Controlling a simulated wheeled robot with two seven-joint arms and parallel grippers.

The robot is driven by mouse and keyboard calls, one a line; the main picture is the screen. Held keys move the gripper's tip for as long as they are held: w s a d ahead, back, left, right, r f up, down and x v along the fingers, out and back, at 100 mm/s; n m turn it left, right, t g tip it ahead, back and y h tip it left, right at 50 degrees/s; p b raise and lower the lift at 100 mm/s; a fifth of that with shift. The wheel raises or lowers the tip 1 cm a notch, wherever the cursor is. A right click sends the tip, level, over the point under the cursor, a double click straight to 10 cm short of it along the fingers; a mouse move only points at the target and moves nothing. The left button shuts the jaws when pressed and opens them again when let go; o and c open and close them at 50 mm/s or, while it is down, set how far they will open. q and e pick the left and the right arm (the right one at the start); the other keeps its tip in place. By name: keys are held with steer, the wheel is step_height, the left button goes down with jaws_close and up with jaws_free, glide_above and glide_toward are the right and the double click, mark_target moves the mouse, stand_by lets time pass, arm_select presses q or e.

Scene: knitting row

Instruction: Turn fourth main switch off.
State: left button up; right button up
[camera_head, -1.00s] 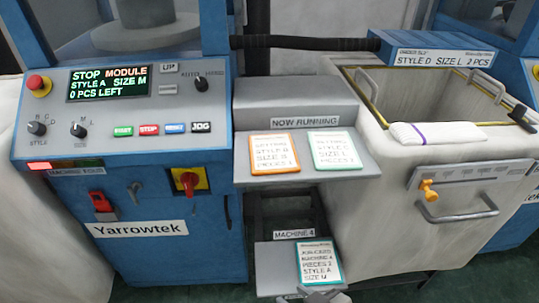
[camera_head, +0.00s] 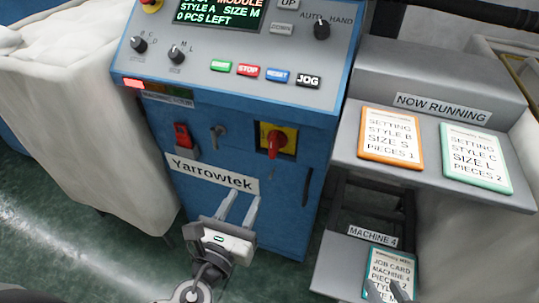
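The main switch (camera_head: 275,142) is a red handle on a yellow plate, on the front of the blue Yarrowtek machine (camera_head: 290,205). Its handle points roughly up and down in the picture. A small label above the front, left of the switch, seems to read MACHINE FOUR (camera_head: 167,98). My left gripper (camera_head: 243,197) is open and empty, in front of the machine below the Yarrowtek plate, lower left of the switch and apart from it. My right gripper (camera_head: 384,288) shows only its fingertips at the bottom edge, spread apart, in front of the job card.
Above are push buttons and dials. A grey shelf (camera_head: 432,183) with cards stands right, a white bin (camera_head: 95,130) left. The floor in front shows free.

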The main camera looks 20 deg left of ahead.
mark_target(271, 146)
arm_select(q)
steer(key=shift+m, duration=0.3)
steer(key=w, duration=1)
steer(key=w+p, duration=0.1)
steer(key=w, duration=0.5)
steer(key=shift+d+r, duration=0.1)
steer(key=shift+d, duration=0.2)
jaws_close()
